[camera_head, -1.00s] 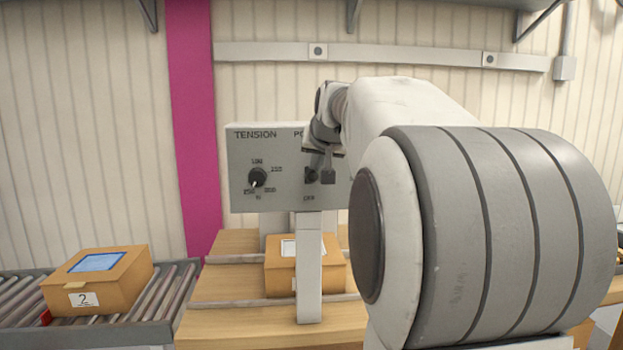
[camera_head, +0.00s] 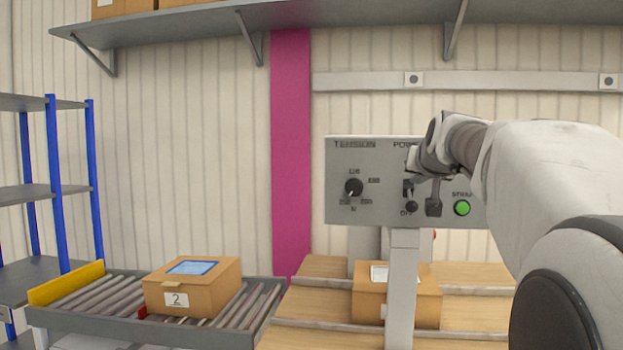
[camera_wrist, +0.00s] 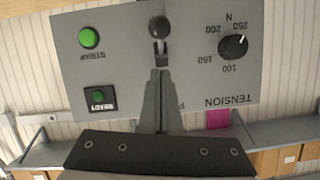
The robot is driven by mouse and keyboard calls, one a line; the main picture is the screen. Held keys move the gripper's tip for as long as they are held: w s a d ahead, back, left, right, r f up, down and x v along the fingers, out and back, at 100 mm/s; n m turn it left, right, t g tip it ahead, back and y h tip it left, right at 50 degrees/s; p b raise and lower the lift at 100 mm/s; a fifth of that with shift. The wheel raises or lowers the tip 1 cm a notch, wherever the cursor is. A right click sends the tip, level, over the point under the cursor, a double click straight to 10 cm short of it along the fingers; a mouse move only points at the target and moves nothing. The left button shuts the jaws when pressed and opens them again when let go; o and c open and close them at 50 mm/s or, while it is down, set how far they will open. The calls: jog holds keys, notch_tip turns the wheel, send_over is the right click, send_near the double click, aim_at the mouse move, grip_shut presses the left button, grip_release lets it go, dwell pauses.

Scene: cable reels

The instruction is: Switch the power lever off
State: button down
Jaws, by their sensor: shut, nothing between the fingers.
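The power lever (camera_head: 411,206) is a black knob on a short stem on the grey control panel (camera_head: 340,212). It points down, with its knob over the OFF label, partly covering it. In the wrist view, which is upside down, the lever knob (camera_wrist: 159,26) lies beyond my fingertips. My gripper (camera_head: 434,208) is shut and empty, just right of the lever in the head view. In the wrist view my gripper (camera_wrist: 161,72) ends close to the lever's slot; I cannot tell whether it touches. My wrist hides part of the POWER label.
The panel also carries a tension dial (camera_head: 354,187), a green STRAP button (camera_head: 462,208) and a READY lamp (camera_wrist: 100,98). A cardboard box (camera_head: 420,305) sits below, behind the panel's post (camera_head: 401,290). Another box (camera_head: 190,290) rests on the roller conveyor (camera_head: 90,300).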

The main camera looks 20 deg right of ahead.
jog(key=shift+r, duration=0.45)
